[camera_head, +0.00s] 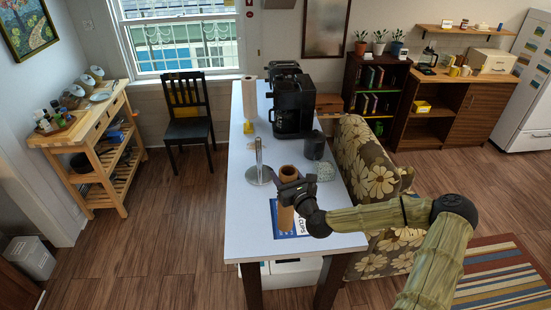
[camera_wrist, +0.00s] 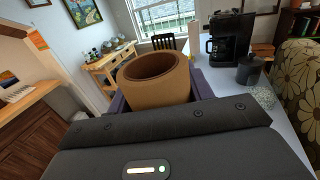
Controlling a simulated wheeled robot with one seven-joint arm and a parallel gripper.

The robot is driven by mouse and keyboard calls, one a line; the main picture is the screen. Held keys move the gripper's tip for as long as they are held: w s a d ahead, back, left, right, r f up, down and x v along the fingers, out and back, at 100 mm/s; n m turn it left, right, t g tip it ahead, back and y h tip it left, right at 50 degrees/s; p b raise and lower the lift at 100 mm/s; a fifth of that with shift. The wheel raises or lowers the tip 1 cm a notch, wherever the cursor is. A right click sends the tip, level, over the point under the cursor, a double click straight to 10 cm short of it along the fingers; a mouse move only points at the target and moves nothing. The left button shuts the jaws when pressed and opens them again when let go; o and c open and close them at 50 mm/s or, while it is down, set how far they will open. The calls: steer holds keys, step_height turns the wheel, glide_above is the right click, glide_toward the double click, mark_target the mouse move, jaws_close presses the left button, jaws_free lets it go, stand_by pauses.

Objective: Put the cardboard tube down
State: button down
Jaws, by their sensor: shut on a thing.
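The brown cardboard tube (camera_head: 286,212) stands upright at the near end of the long white table (camera_head: 247,225). It is over or on a blue and white printed sheet (camera_head: 274,219); I cannot tell whether its lower end touches. My gripper (camera_head: 290,190) is shut on the tube near its upper part, coming from the right. In the wrist view the tube's open round top (camera_wrist: 155,75) rises between my fingers. Its lower part is hidden there by my gripper.
A metal paper-towel holder (camera_head: 260,170) stands just behind the tube. A patterned stone-like lump (camera_head: 324,172), a dark canister (camera_head: 315,145) and a black coffee machine (camera_head: 292,105) are farther back. A flowered armchair (camera_head: 365,160) is against the right side. The table's left front is clear.

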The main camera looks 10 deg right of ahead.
steer(key=s+d+f+m+h+b, duration=0.1)
steer(key=f+b, duration=0.4)
steer(key=f, duration=0.5)
steer(key=s+d+f+m+h+b, duration=0.1)
steer(key=s+d+f+h+b, duration=0.1)
steer(key=s+f+b, duration=0.4)
steer(key=s+d+f+m+h+b, duration=0.1)
steer(key=f+b, duration=0.5)
steer(key=f, duration=1)
steer(key=s+d+h, duration=0.1)
steer(key=s+h, duration=0.1)
steer(key=s, duration=0.1)
steer(key=shift+s+d+m+t, duration=0.2)
steer(key=shift+m+t, duration=0.2)
steer(key=shift+f, duration=0.1)
